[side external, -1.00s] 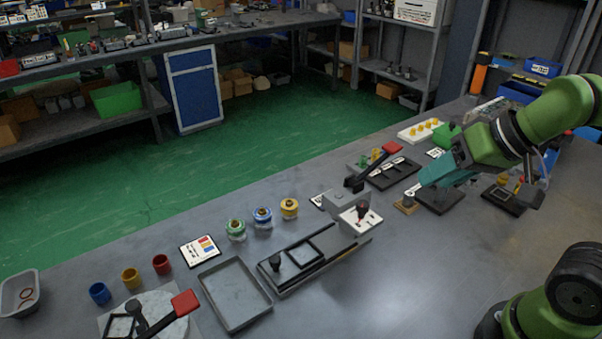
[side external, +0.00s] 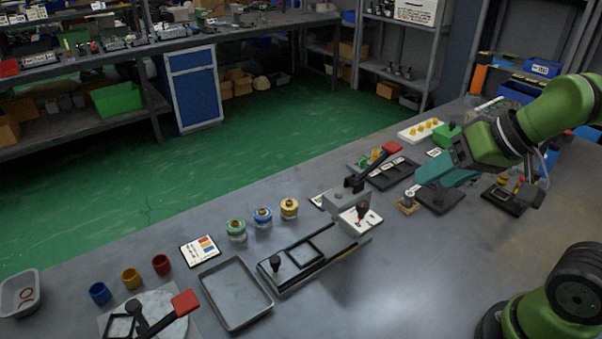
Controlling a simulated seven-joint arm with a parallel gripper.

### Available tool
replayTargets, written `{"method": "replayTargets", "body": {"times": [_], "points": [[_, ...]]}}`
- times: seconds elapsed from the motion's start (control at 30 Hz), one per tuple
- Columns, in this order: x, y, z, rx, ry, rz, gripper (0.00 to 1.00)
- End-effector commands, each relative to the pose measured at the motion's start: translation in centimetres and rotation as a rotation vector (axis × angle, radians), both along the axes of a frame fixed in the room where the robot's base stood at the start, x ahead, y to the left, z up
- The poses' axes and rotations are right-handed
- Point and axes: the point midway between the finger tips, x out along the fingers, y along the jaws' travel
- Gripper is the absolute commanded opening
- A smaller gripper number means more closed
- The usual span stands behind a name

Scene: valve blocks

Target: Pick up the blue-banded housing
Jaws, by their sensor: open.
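The blue-banded housing (side external: 262,216) stands upright on the grey bench in the middle of a short row. A green-banded housing (side external: 236,230) is to its left and a yellow-banded one (side external: 289,208) to its right. My gripper (side external: 420,188), with a teal body, is far to the right of the row, above a dark block on the bench. It is open and holds nothing that I can see. Its fingertips are small and hard to make out. Nothing covers the blue-banded housing.
A grey fixture with a red-tipped lever (side external: 348,196) and a dark rail (side external: 305,257) stand between my gripper and the housings. An empty grey tray (side external: 206,272), a printed card (side external: 200,251) and coloured cups (side external: 131,278) lie to the left.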

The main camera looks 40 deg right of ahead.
Motion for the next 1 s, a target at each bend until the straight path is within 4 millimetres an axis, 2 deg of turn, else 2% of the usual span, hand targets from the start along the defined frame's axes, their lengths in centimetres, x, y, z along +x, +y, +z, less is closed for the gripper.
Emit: {"method": "replayTargets", "body": {"times": [0.13,0.23,0.37,0.57,0.67,0.7,0.8,0.9,1.0], "points": [[0.1,0.0,2.4,-0.001,-0.007,0.000,0.59],[0.1,0.0,5.3,0.000,-0.009,-0.001,0.59],[3.2,-1.3,5.2,-0.237,-0.021,0.213,0.59],[10.0,-2.5,5.4,-0.704,-0.060,0.626,0.59],[14.7,-2.0,5.5,-1.018,-0.074,0.910,0.59],[16.8,-1.3,5.5,-1.161,-0.078,1.039,0.59],[21.4,0.9,5.5,-1.510,-0.075,1.344,0.59],[24.7,3.7,5.5,-1.798,-0.060,1.587,0.59],[27.0,6.6,5.4,-2.039,-0.038,1.783,0.59]]}}
